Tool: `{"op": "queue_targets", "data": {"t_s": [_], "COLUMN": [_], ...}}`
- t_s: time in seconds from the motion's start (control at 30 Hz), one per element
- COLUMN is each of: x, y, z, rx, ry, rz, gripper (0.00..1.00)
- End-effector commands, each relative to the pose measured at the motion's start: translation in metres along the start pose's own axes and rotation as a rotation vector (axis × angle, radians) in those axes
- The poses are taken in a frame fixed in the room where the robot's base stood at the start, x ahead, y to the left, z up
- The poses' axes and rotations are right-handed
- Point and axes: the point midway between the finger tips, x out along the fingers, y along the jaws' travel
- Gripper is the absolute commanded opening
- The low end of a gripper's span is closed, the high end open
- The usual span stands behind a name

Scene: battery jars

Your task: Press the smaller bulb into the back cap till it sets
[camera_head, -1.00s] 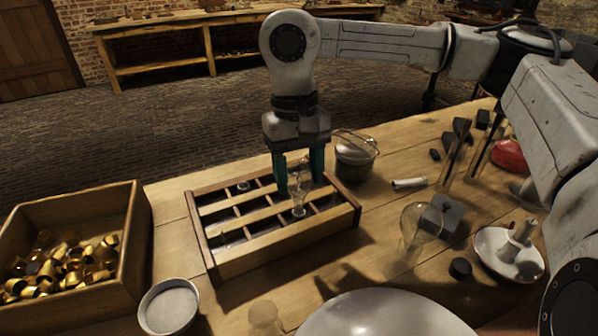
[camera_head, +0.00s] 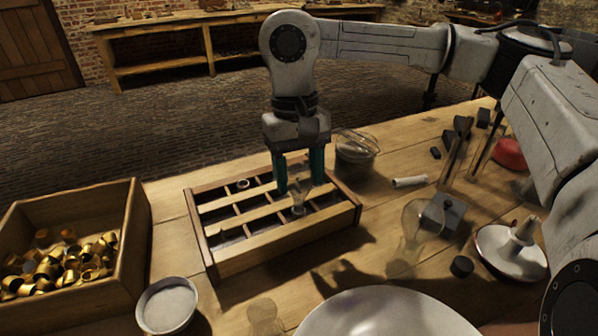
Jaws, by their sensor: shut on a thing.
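A divided wooden rack (camera_head: 270,237) stands on the bench. My gripper (camera_head: 299,184) is above the rack's right part, its teal fingers pointing down and shut on a small clear glass bulb (camera_head: 299,192). The bulb's lower end is at a pale round piece in a compartment below; I cannot tell whether it is seated there. A small pale ring-like cap (camera_head: 243,184) sits in a back compartment, left of the gripper. A larger clear bulb (camera_head: 411,228) stands on the bench to the right.
A wooden crate (camera_head: 137,235) of brass caps is at the left, with a white dish (camera_head: 168,305) beside it. A lidded jar (camera_head: 356,155) stands close behind the rack's right end. A large pale round surface (camera_head: 385,315) fills the front.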

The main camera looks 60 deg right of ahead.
Motion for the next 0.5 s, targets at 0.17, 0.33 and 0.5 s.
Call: {"op": "queue_targets", "data": {"t_s": [0.17,0.33,0.5], "x": [0.0004,0.0032,0.0061], "y": [0.0000,0.0000,0.0001], "z": [0.0000,-0.0004,-0.0008], "rx": [0.000,0.000,0.000], "ry": [0.000,0.000,0.000], "rz": [0.000,0.000,0.000], "gripper": [0.19,0.19,0.19]}}
